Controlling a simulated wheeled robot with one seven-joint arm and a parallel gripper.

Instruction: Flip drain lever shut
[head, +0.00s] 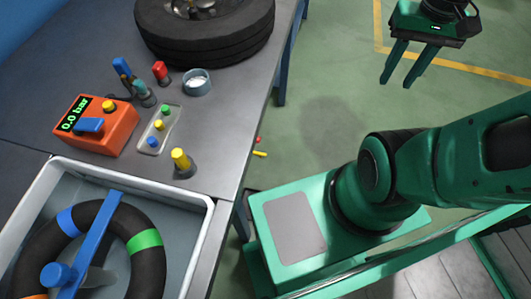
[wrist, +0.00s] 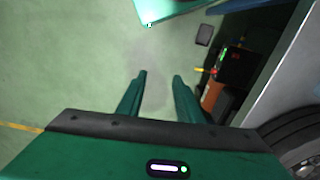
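My gripper (head: 397,84) hangs at the upper right of the head view, out over the green floor and well away from the workbench. Its two fingers are apart with nothing between them, as the wrist view also shows (wrist: 160,75). No part is clearly marked as the drain lever. A small yellow lever-like piece (head: 260,153) with a red tip (head: 258,139) above it sticks out past the bench's right edge. The yellow piece also shows in the wrist view (wrist: 200,70), beside a dark box (wrist: 236,66) with green lights. Its exact position is too small to tell.
A grey basin (head: 205,203) holds a black ring tube (head: 155,262) and a blue bar (head: 90,243). The bench (head: 222,150) carries an orange gauge box (head: 95,128) reading 0.0 bar, a button tray (head: 168,138), a yellow-topped knob (head: 181,160) and a tyre (head: 205,40). Floor under my gripper is clear.

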